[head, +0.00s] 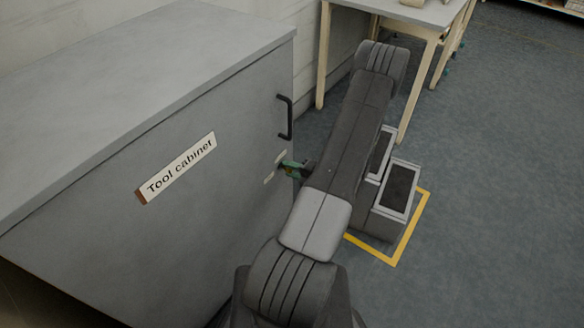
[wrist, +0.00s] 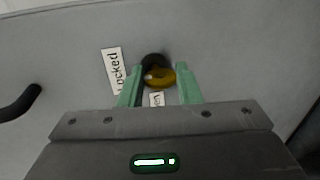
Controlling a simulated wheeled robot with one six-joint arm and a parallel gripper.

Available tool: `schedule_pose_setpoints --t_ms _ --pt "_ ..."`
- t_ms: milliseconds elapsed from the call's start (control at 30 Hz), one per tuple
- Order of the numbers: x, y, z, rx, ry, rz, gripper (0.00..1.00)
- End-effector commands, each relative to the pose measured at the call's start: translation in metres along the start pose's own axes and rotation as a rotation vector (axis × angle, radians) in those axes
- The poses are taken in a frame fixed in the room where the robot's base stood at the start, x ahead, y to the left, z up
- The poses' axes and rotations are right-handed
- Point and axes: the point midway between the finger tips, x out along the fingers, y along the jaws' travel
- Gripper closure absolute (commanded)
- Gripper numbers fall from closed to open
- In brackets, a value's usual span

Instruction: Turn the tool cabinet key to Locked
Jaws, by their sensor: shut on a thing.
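The grey tool cabinet (head: 235,115) stands at the left in the head view, with a "Tool cabinet" label on its front. In the wrist view a brass-yellow key (wrist: 160,77) sits in a dark round lock (wrist: 153,61) on the front. My gripper (wrist: 160,84) has its green fingers on either side of the key and is shut on it. A "Locked" label (wrist: 114,71) lies left of the key. A second label (wrist: 156,99) is below the key, partly hidden. In the head view my gripper (head: 293,168) is at the cabinet front and hides the key. I cannot tell which label the key points to.
A dark handle (head: 286,117) sticks out of the cabinet front above the lock; it also shows at the left of the wrist view (wrist: 20,103). A table (head: 425,14) stands behind. The floor at right is clear.

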Motion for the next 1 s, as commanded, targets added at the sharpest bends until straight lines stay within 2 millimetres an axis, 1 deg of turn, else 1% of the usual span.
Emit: schedule_pose_setpoints --t_ms 233,600,633,700,733,1000 --pt "0.0000 -0.0003 0.0004 0.039 0.010 0.000 0.92" --pt "0.0000 -0.0007 0.0003 0.043 0.011 0.000 0.92" --pt "0.0000 -0.0006 0.0003 0.043 0.011 0.000 0.65" --pt "0.0000 -0.0006 0.0003 0.042 0.011 0.000 0.52" --pt "0.0000 -0.0006 0.0003 0.042 0.011 0.000 0.47" --pt "-0.0005 -0.0003 0.0004 0.042 0.010 0.000 0.47"
